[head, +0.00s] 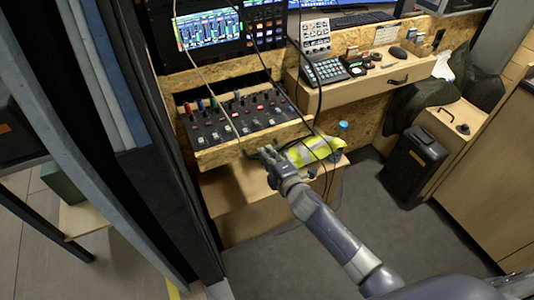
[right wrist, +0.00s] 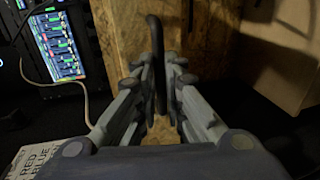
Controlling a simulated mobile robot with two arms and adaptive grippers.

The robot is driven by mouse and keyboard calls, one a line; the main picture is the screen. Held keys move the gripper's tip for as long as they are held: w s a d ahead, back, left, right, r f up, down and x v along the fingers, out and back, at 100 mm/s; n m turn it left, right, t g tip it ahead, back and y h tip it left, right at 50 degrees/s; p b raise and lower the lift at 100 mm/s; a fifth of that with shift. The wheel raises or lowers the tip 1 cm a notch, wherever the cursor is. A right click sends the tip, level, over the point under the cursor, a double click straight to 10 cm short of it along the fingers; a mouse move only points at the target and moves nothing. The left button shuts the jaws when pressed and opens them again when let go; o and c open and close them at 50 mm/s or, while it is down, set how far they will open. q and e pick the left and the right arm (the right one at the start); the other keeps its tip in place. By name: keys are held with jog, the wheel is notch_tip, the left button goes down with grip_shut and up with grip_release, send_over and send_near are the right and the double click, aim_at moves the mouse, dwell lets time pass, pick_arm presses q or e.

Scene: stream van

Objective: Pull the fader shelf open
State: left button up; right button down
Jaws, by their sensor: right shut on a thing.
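The fader shelf is a wooden drawer-like shelf whose front board (head: 255,140) faces me in the head view. It carries a dark fader panel (head: 237,118) with coloured knobs and lit buttons. My right gripper (head: 267,153) is at the lower edge of the front board. In the right wrist view, the gripper (right wrist: 160,85) is shut on a dark bar handle (right wrist: 155,45) that runs between its fingers, with the wooden board (right wrist: 130,30) behind. The shelf stands out from under the screen rack. My left gripper is not in view.
Dark cables (head: 319,90) hang in front of the shelf's right end. A yellow vest (head: 315,150) and a blue-capped bottle (head: 342,128) lie below right. The floor ahead is clear.

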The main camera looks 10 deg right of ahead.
jog(key=c, duration=1.7)
grip_release()
jog(key=v, duration=1.2)
jog(key=s+d+f+m+g+h, duration=0.1)
jog(key=s+d+f+m+g, duration=0.2)
jog(key=f, duration=0.7)
jog(key=s+d+f+m+g+h, duration=0.1)
jog(key=s+f+m+g, duration=0.15)
jog(key=s+f, duration=0.55)
jog(key=s+d+f+m+g, duration=0.1)
jog(key=s+d+f+m, duration=0.15)
jog(key=f, duration=0.95)
jog(key=s+f+m+g, duration=0.2)
jog(key=s+f, duration=0.3)
jog(key=s, duration=0.5)
jog(key=s+f+m+g, duration=0.3)
jog(key=s+f, duration=0.3)
jog(key=s, duration=0.4)
jog(key=s+f+m+g+h, duration=0.1)
jog(key=s+f+m+g, duration=0.2)
jog(key=s, duration=0.7)
jog(key=shift+s+a+f+m, duration=0.15)
jog(key=shift+f+m, duration=0.3)
jog(key=shift+f, duration=0.25)
jog(key=shift+w+a+f+m, duration=0.1)
jog(key=shift+f+m, duration=0.35)
jog(key=shift+f, duration=0.2)
